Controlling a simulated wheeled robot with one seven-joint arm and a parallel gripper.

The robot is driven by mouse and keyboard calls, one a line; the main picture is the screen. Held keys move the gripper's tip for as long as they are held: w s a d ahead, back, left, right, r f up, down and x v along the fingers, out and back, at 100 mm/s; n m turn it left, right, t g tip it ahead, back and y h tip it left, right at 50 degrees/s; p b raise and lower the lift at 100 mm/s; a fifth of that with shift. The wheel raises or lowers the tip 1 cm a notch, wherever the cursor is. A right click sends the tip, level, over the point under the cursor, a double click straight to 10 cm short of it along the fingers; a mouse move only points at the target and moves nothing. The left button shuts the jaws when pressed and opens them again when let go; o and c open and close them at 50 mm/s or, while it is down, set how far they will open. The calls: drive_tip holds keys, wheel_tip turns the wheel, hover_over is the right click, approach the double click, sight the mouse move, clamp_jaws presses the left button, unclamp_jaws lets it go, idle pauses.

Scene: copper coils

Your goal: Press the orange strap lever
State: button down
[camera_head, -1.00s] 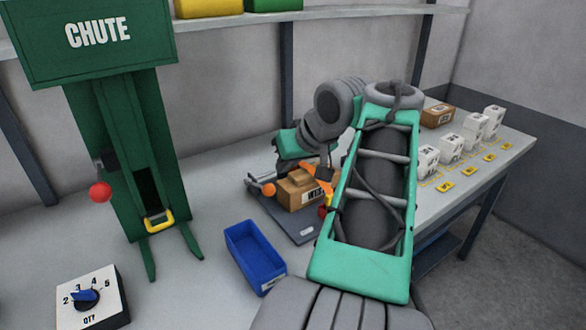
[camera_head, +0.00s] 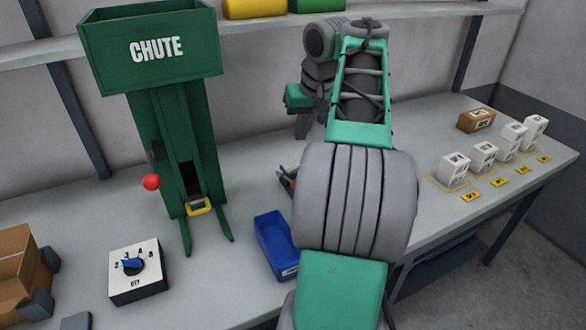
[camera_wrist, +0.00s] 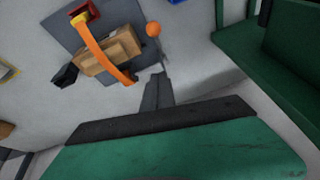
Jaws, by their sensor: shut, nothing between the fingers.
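In the wrist view a lever with an orange ball knob (camera_wrist: 154,29) stands beside a brown carton (camera_wrist: 108,52) on a dark grey plate (camera_wrist: 66,36). A curved orange strap (camera_wrist: 100,48) runs across the carton from a red and yellow part (camera_wrist: 83,16). I cannot tell which of these orange parts is the strap lever. My gripper (camera_wrist: 157,82) is shut and empty; its fingertips appear below the knob in the picture, apart from it. In the head view my gripper (camera_head: 302,132) is raised above the table, and my arm hides most of the carton and plate.
A green chute (camera_head: 178,130) with a red ball handle (camera_head: 152,182) stands at left. A blue bin (camera_head: 272,245) and a quantity dial box (camera_head: 138,272) are in front. Several white boxes (camera_head: 484,155) and a brown box (camera_head: 476,120) stand at right. An open carton (camera_head: 22,265) is far left.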

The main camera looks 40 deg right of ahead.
drive_tip(key=shift+a, duration=0.1)
drive_tip(key=b, duration=0.6)
hover_over(288, 178)
drive_tip(key=s+d, duration=0.1)
wheel_tip(288, 178, down, 10)
drive_tip(key=s, duration=0.1)
drive_tip(key=s+a+f, duration=0.1)
drive_tip(key=s+b, duration=0.1)
drive_tip(key=shift+a+f, duration=0.25)
drive_tip(key=shift+f, duration=0.05)
